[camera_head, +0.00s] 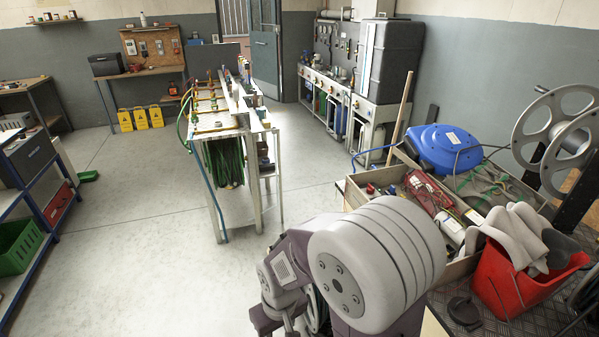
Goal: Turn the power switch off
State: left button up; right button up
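I cannot make out a power switch for certain. A wooden board (146,58) on the far wall carries several small devices, among them a small orange and white one (130,47), too small to identify. My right arm fills the lower middle, with a large round grey joint close to the camera. Its lower links run out of the bottom edge, and no gripper fingers can be made out. My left arm and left gripper are not in view.
A metal bench (238,122) with hoses stands mid-floor. A cluttered wooden tray (459,271), blue hose reel (440,147) and red bucket (527,287) are close at right. Shelves with a green crate (18,247) stand left. Floor between shelves and bench is clear.

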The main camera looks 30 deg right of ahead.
aim_at(369, 190)
jog(key=i+j, duration=0.1)
jog(key=i, duration=0.35)
jog(key=i+z, duration=0.1)
jog(key=i, duration=0.3)
jog(key=i+j+z, duration=0.1)
jog(key=i, duration=0.35)
jog(key=i+l+z, duration=0.2)
jog(key=i+z, duration=0.2)
jog(key=i+l+z, duration=0.1)
jog(key=i+z, duration=0.55)
jog(key=z, duration=0.15)
jog(key=i+j+z, duration=0.15)
jog(key=i+z, duration=0.25)
jog(key=k, duration=0.05)
